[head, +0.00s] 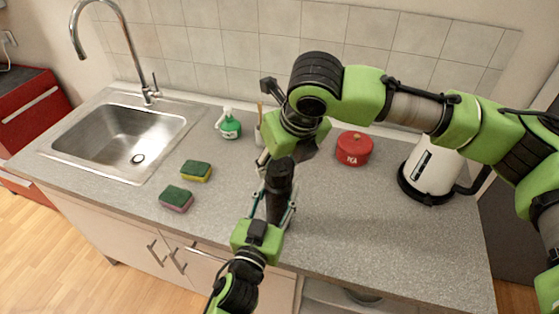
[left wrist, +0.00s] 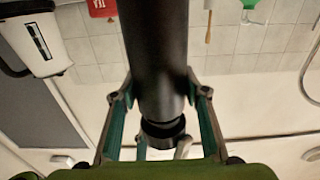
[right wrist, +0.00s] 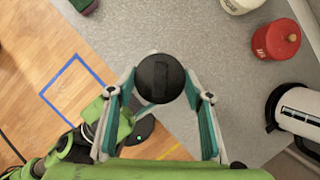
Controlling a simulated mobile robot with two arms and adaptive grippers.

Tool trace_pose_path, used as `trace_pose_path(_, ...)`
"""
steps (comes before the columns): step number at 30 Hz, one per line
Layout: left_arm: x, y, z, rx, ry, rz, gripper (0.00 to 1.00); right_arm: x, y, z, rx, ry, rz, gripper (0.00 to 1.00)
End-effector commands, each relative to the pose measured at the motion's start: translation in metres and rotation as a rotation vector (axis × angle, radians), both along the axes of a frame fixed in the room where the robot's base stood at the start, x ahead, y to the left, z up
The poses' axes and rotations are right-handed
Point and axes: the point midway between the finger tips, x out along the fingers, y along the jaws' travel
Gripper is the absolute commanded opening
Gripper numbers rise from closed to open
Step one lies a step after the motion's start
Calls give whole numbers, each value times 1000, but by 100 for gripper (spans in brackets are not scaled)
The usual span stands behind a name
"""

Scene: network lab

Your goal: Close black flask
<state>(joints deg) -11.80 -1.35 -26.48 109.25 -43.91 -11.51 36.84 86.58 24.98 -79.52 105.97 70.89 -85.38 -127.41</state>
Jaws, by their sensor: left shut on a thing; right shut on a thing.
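The black flask (head: 277,203) stands upright over the counter's front part. It also shows in the left wrist view (left wrist: 156,45), where it runs between my left fingers. My left gripper (head: 272,212) comes in from the front and is shut on the flask's body. My right gripper (head: 278,164) is above it, shut around the flask's round black top (right wrist: 160,78), which sits between its fingers in the right wrist view. I cannot tell whether the top is a separate lid or fully seated. My right arm hides part of the scene behind the flask.
The grey counter (head: 345,230) is free right of the flask. Two sponges (head: 196,171) (head: 176,198) lie left, near the sink (head: 120,140). A green bottle (head: 229,125), a red canister (head: 354,148) and a white kettle (head: 430,170) stand farther back. A tiled wall (head: 240,50) is behind.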

Motion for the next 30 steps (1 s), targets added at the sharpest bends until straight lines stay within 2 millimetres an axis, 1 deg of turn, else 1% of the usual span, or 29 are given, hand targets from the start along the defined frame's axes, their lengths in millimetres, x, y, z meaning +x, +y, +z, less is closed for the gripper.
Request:
trace_pose_path(17, 0, 0, 0, 0, 0, 0, 3, 0, 0, -12, 0, 1, 0, 28)
trace_pose_path(18, 0, 0, 0, 0, 0, 0, 0, 0, 0, -11, 0, 1, -1, 28)
trace_pose_path(20, 0, 0, 0, 0, 0, 0, 0, 0, 0, -11, -1, 2, -12, 28)
trace_pose_path(23, 0, 0, 0, 0, 0, 0, 0, -1, 2, -12, -3, 4, -89, 28)
trace_pose_path(25, 0, 0, 0, 1, 0, 0, 0, -2, 4, -12, -4, 6, -191, 28)
trace_pose_path(29, 0, 0, 0, 1, 0, 0, 0, -1, 6, -12, -4, 4, -444, 28)
trace_pose_path(30, 0, 0, 0, 1, 0, 0, 0, -1, 6, -12, -4, 4, -530, 28)
